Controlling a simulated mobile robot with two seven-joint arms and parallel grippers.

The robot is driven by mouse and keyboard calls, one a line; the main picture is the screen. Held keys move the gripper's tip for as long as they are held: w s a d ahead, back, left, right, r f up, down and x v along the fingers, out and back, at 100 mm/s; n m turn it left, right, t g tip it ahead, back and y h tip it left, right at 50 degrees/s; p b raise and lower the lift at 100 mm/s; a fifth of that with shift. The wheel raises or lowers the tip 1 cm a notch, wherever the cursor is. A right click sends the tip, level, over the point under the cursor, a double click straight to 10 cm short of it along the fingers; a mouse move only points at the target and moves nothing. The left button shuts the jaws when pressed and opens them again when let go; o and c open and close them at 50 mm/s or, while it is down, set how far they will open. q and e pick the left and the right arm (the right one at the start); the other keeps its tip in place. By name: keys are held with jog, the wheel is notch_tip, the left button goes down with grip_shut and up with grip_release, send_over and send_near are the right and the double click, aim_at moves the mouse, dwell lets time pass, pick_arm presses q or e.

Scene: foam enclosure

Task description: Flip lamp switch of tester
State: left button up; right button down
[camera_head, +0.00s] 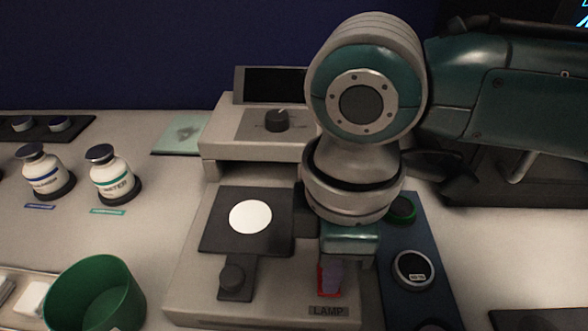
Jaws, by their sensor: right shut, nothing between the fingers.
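The tester (195,290) is a beige device with a black plate, a bright white disc (250,217) and a raised back part with a dark screen (275,85). The lamp switch (329,291) is a small red and purplish piece at the tester's front right, just above the label LAMP (328,311). My right gripper (345,250) comes down over the tester's right side, right behind the switch. It is shut and empty. Its fingertips are largely hidden, and I cannot tell whether they touch the switch. My left gripper is not in view.
A black knob (277,120) sits on the tester's back part, another (232,277) at its front. Two labelled bottles (41,170) (110,173) and a green cup (95,295) stand at left. A blue mat (385,280) with round items lies right of the tester.

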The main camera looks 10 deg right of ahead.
jog(key=shift+f, duration=0.5)
notch_tip(320, 180, up, 7)
jog(key=p, duration=0.8)
jog(key=shift+r, duration=0.1)
jog(key=shift+a, duration=0.1)
dwell(0.4)
